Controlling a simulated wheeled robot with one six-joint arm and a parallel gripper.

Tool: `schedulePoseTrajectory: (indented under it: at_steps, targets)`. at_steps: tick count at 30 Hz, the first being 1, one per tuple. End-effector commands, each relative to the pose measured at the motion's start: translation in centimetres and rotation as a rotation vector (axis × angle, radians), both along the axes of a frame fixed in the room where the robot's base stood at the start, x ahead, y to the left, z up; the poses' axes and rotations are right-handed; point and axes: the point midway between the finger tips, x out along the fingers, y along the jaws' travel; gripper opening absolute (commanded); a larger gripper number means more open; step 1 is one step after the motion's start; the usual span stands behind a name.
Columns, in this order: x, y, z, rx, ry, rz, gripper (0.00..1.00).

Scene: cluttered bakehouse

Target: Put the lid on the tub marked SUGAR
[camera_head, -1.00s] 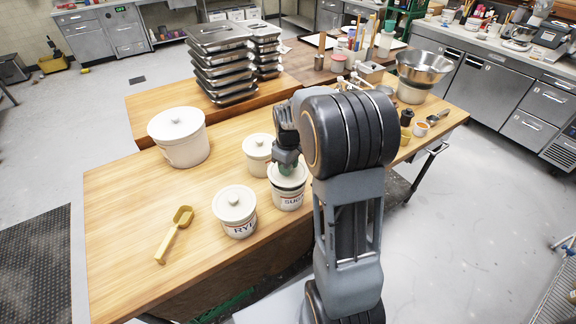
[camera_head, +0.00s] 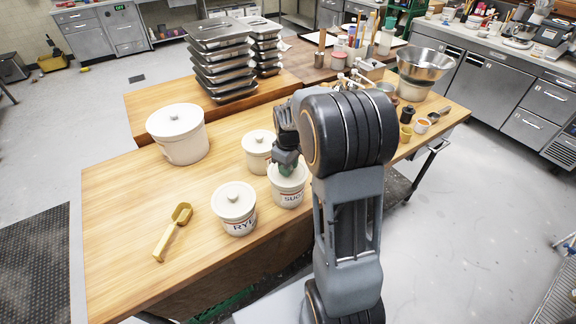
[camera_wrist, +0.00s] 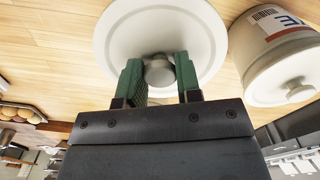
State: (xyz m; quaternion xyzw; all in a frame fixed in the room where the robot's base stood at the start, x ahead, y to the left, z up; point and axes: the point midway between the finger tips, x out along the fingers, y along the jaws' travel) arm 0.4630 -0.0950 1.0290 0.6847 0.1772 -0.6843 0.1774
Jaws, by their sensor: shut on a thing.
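The tub marked SUGAR (camera_head: 290,198) stands upright near the table's front edge, its label partly readable. A round cream lid (camera_head: 297,181) is on top of it, level, with no gap visible between lid and rim. My gripper (camera_head: 287,172) is directly above and shut on the lid's knob. In the wrist view the green fingers of my gripper (camera_wrist: 159,73) stand on both sides of the grey knob (camera_wrist: 159,70), with the lid (camera_wrist: 160,25) spread out beyond. The tub under the lid is hidden in the wrist view.
A lidded RYE tub (camera_head: 235,216) stands close at the left, also in the wrist view (camera_wrist: 262,62). Another lidded tub (camera_head: 258,158) is just behind. A large lidded tub (camera_head: 182,148) and a yellow scoop (camera_head: 174,232) are farther left. Bare wood (camera_head: 125,200) lies between.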

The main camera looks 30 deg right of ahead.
Motion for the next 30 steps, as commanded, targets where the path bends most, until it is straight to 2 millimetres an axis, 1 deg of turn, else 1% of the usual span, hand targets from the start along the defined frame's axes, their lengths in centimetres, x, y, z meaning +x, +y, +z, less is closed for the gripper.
schedulePoseTrajectory:
  at_steps: [4,8,9,15,18,23,28,30]
  targets:
    - [0.00,0.00,-0.49,0.000,0.000,0.000,0.10]
    - [0.00,0.01,-0.34,0.000,0.000,0.000,0.10]
    - [0.00,0.00,-0.34,0.000,0.000,0.000,0.34]
    - [0.00,0.00,-0.34,0.000,0.000,0.000,0.53]
    - [0.00,0.00,-0.33,0.000,0.000,0.000,0.62]
    - [-0.01,0.00,-0.33,0.000,0.000,0.000,0.63]
    - [0.00,0.00,-0.33,0.000,0.000,0.000,0.79]
    - [0.00,0.00,-0.33,0.000,0.000,0.000,0.79]
